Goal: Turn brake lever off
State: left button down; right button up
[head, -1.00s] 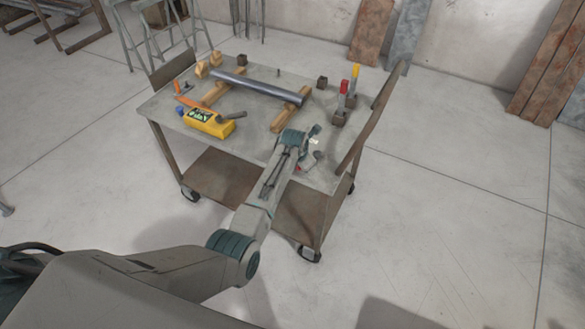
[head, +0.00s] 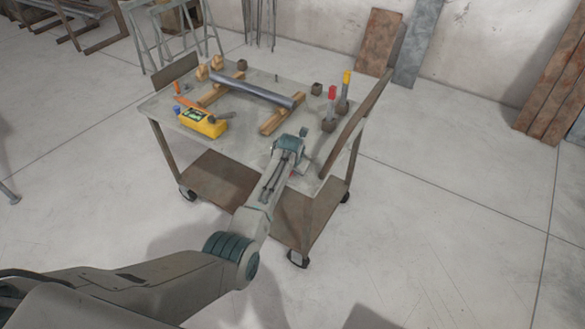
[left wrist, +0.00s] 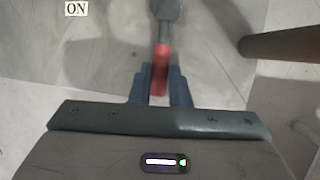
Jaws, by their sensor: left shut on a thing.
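The brake lever has a red handle (left wrist: 160,62) and a grey rounded end (left wrist: 166,10), seen at the top middle of the left wrist view. My left gripper (left wrist: 160,90) is shut on the red handle, with one blue-grey finger on each side of it. In the head view my left gripper (head: 291,143) is over the near right part of the cart top and hides the lever. A white ON label (left wrist: 76,8) lies left of the lever's grey end in the left wrist view. My right gripper is in neither view.
The cart (head: 225,180) bears a yellow box (head: 203,124), a grey cylinder (head: 252,90) on wooden blocks, and red-topped (head: 331,93) and yellow-topped (head: 346,78) upright pieces. A brown raised side (head: 357,122) stands close right of my gripper.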

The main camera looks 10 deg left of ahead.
pick_arm(q)
jog(key=shift+d, duration=0.1)
jog(key=c, duration=1.4)
grip_release()
jog(key=shift+o, duration=0.2)
jog(key=v, duration=1)
jog(key=shift+r+b, duration=0.4)
jog(key=shift+b, duration=0.05)
jog(key=shift+s+d+f, duration=0.1)
jog(key=shift+s+d, duration=0.05)
